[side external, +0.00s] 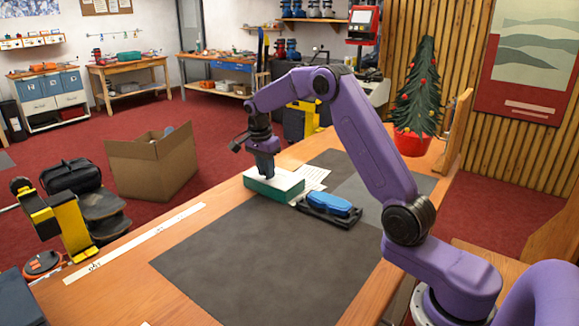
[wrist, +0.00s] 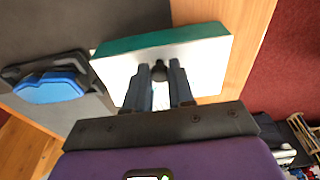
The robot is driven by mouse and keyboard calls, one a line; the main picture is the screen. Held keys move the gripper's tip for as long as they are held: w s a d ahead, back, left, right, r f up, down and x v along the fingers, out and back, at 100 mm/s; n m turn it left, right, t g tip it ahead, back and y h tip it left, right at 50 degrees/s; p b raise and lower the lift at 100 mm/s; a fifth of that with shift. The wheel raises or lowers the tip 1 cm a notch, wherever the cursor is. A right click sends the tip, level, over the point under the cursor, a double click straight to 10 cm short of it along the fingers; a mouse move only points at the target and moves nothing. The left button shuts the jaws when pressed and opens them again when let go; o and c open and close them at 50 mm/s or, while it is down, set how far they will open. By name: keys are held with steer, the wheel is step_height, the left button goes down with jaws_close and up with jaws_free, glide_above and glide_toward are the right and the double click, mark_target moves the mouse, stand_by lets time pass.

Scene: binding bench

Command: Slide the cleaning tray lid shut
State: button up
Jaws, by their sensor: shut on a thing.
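The cleaning tray (side external: 272,191) is a green box with a flat white lid (side external: 287,180) on top, lying on the bench near its far edge. In the wrist view the white lid (wrist: 205,65) fills most of the top, with a green side (wrist: 150,42) of the tray along one edge. My gripper (side external: 265,174) points down at the lid. In the wrist view its fingers (wrist: 159,76) are closed on a small dark knob (wrist: 159,66) on the lid. I cannot tell how much of the tray the lid covers.
A black holder (side external: 325,215) with a blue object (side external: 330,203) lies close to the right of the tray. A printed sheet (side external: 313,177) lies behind it. The dark mat (side external: 255,255) is clear in front. A white ruler strip (side external: 135,243) lies along the bench's left edge.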

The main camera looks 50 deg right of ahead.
steer(key=o, duration=0.5)
steer(key=shift+r, duration=5)
